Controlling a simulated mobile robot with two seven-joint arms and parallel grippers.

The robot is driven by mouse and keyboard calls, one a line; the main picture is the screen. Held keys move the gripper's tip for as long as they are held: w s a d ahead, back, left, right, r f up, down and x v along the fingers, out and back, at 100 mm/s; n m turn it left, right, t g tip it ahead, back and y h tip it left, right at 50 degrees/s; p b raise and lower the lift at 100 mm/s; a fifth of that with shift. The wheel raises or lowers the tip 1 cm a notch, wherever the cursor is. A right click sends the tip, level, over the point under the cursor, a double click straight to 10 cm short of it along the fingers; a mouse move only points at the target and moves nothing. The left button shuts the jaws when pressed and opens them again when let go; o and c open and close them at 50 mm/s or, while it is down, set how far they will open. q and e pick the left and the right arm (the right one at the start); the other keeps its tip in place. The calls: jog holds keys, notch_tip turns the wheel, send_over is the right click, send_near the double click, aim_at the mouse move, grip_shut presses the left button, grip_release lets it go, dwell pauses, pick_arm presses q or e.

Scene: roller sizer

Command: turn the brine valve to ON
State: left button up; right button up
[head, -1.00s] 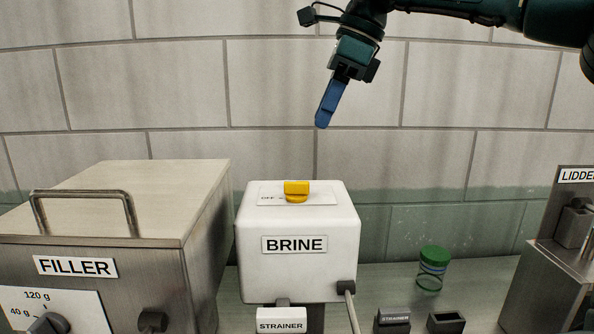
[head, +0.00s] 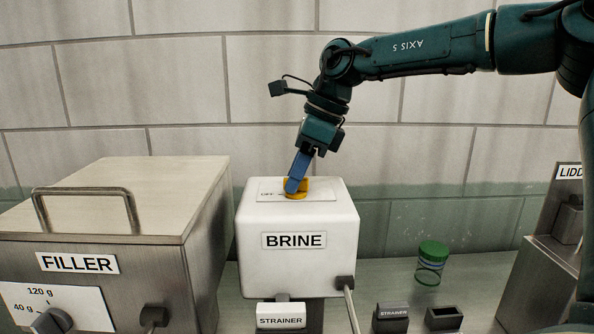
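The white brine box (head: 298,262) stands at the middle of the counter with a BRINE label on its front. On its top is a label plate with the word OFF to the left of the yellow valve knob (head: 305,184). My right gripper (head: 291,187) points down at the knob, its blue fingers in front of it and overlapping it. The fingers hide much of the knob, so its turn position is hard to read. Only one finger shows clearly, so I cannot tell whether they are closed on the knob. My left gripper is not in view.
A metal filler machine (head: 202,215) with a handle stands at the left. A glass jar with a green lid (head: 432,262), a white strainer block (head: 281,316) and a dark strainer block (head: 392,318) are on the counter. A lidder machine (head: 550,262) is at the right.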

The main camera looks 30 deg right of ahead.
jog(key=shift+c, duration=0.3)
grip_shut()
jog(key=shift+b, duration=0.3)
jog(key=shift+f+m+h+b, duration=0.1)
jog(key=shift+m+h+b, duration=0.2)
jog(key=shift+m+b, duration=0.55)
jog(key=m+t+h+b, duration=0.1)
jog(key=m, duration=0.3)
jog(key=m+h, duration=0.1)
jog(key=m, duration=0.2)
jog(key=m+h+b, duration=0.1)
jog(key=m, duration=0.2)
jog(key=shift+a+t+h, duration=0.1)
jog(key=shift+t+h, duration=0.2)
jog(key=shift+t, duration=0.1)
jog(key=m+h, duration=0.1)
jog(key=m, duration=0.2)
jog(key=m+g+h, duration=0.1)
jog(key=m, duration=0.2)
jog(key=shift+m, duration=0.25)
